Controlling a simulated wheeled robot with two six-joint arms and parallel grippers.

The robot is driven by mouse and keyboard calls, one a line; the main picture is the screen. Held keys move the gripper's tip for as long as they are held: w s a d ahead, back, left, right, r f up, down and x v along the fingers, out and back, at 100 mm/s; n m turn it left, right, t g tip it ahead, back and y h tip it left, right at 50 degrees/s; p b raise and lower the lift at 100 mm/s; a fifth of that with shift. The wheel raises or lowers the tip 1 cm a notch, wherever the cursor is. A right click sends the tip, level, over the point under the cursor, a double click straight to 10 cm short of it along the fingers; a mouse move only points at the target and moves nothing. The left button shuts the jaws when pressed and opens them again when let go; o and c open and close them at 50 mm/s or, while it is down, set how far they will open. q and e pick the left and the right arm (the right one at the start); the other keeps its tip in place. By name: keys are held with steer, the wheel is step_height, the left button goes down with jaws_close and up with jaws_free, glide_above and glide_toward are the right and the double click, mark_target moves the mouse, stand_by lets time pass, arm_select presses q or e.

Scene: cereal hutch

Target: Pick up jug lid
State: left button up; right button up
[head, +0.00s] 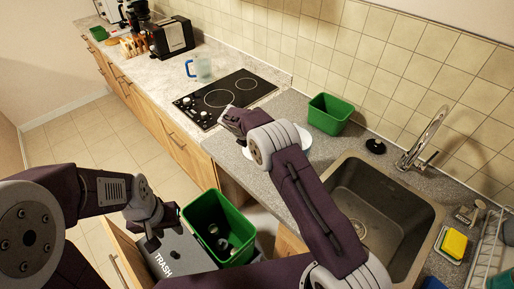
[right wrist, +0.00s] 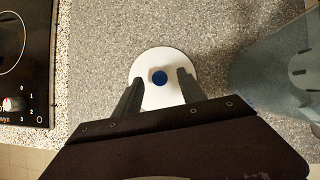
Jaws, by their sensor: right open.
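The jug lid, a white disc with a blue knob (right wrist: 160,77), lies flat on the grey speckled counter in the right wrist view. My right gripper (right wrist: 156,88) is open, with one finger at each side of the lid; I cannot tell if they touch it. In the head view my right gripper (head: 232,120) is over the counter by the cooktop's corner. White edges (head: 246,153) show around my right arm, which hides the rest. My left gripper (head: 152,240) hangs over the trash drawer; its finger gap is unclear. A clear jug with a blue handle (head: 201,69) stands behind the cooktop.
The black cooktop (head: 224,99) lies left of the lid. A grey-blue shape (right wrist: 280,72) stands close on the right in the wrist view. A green bin (head: 329,113), the sink (head: 409,222) and tap (head: 427,135) are right. The trash drawer holds a green bin (head: 233,222).

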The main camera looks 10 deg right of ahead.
steer(key=shift+w+d+f, duration=0.25)
steer(key=shift+w+f, duration=0.05)
steer(key=shift+f, duration=0.25)
jaws_close()
steer(key=shift+r, duration=0.1)
